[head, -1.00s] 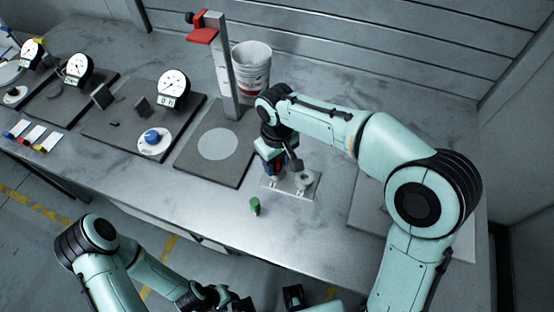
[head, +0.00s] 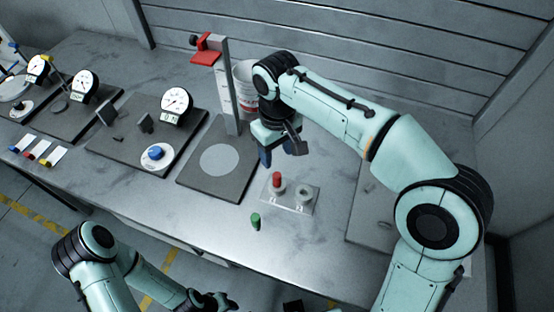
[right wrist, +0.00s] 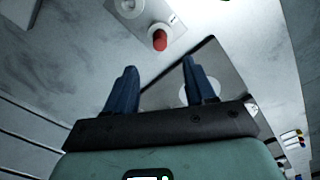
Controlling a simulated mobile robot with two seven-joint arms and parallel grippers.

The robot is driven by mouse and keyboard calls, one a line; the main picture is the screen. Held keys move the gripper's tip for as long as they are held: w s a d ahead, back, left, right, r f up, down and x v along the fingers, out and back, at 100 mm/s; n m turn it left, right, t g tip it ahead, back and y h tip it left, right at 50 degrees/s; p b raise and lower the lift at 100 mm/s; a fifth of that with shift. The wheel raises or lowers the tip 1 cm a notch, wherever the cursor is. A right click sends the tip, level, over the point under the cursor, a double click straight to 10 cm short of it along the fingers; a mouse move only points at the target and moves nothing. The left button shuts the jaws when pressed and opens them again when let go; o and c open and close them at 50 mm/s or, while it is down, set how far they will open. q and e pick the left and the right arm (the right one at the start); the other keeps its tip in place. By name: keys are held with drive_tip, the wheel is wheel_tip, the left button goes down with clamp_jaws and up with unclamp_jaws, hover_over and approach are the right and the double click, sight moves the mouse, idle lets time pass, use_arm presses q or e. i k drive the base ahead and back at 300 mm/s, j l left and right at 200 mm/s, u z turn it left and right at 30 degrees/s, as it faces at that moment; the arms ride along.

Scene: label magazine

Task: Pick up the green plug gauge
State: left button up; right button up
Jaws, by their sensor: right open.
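The green plug gauge (head: 255,221) stands upright on the bench near its front edge, in front of a small plate (head: 290,206). A sliver of green shows at the top edge of the right wrist view. My right gripper (head: 277,157) is open and empty, raised above the bench behind the plate. Its two blue fingers (right wrist: 160,88) are spread apart in the right wrist view, with nothing between them. My left arm is low at the front left, and its gripper jaws cannot be made out.
A red plug (head: 277,180) stands in the plate's left holder, and the right holder (head: 304,195) looks empty. A dark base with a grey post (head: 228,90) and red arm stands left of my right gripper. A white bucket (head: 245,85) is behind. Bench around the green plug is clear.

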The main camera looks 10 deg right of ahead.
sight(255, 217)
drive_tip(key=k+j, duration=0.2)
drive_tip(key=k, duration=0.3)
drive_tip(key=k+j, duration=0.2)
drive_tip(key=k, duration=0.25)
